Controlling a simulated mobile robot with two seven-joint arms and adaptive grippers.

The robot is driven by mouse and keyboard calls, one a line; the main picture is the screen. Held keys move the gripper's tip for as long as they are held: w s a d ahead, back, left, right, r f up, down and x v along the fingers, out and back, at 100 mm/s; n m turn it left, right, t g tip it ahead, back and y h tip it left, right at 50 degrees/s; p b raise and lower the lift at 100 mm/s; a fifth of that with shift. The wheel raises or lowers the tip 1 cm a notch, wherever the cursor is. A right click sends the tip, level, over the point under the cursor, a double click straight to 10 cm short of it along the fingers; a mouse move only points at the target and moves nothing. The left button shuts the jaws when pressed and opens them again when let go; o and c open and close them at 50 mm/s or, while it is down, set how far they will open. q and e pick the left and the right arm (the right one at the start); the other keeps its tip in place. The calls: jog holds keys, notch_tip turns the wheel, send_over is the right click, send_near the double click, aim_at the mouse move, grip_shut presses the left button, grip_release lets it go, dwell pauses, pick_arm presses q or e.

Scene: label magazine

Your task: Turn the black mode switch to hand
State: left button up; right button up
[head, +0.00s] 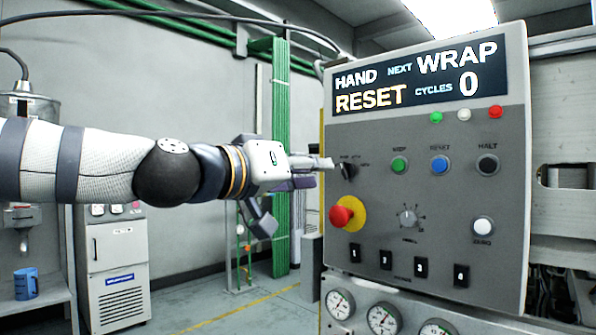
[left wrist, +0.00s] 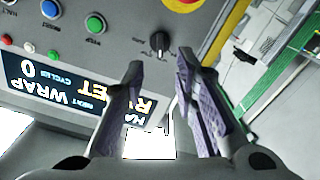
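The black mode switch (head: 348,172) is a small dark knob on the grey control panel, at its left side above the red emergency button. In the left wrist view the knob (left wrist: 160,43) shows upside down, just beyond the gap between my fingertips. My left gripper (head: 318,172) reaches in from the left and is close to the switch. In the left wrist view its two fingers (left wrist: 161,68) are spread and empty, with no visible contact with the knob. The small labels around the switch are too small to read. The display (head: 418,76) reads HAND, NEXT, WRAP, RESET, CYCLES 0. My right gripper is not in view.
The red emergency button (head: 342,216) on a yellow disc is just below the switch. Green (head: 399,165), blue (head: 439,164) and black (head: 487,165) buttons and a rotary dial (head: 408,217) are to the right. Gauges (head: 383,318) are underneath. Room left of the panel is open.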

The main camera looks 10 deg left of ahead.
pick_arm(q)
jog(key=v, duration=0.4)
jog(key=shift+s+a, duration=0.1)
jog(key=shift+s, duration=0.1)
notch_tip(320, 180, down, 36)
jog(key=s+n+g+y, duration=0.2)
jog(key=s+g+y, duration=0.1)
jog(key=g+y, duration=0.25)
jog(key=s+a+f+n+g+y, duration=0.1)
jog(key=s+a+f+g, duration=0.15)
jog(key=s+f, duration=0.6)
jog(key=s+a+f+g+y, duration=0.1)
jog(key=s+a+f+g, duration=0.15)
jog(key=s+f, duration=0.6)
jog(key=s+a+f+g+y, duration=0.1)
jog(key=s+a+f+g, duration=0.1)
jog(key=s, duration=0.6)
jog(key=s+a+f+g+y, duration=0.1)
jog(key=s+a+f, duration=0.3)
jog(key=s, duration=0.4)
jog(key=s+a+f+g+y, duration=0.1)
jog(key=s+a+f+g, duration=0.2)
jog(key=s, duration=0.6)
jog(key=shift+a+f, duration=0.5)
jog(key=shift+f, duration=0.4)
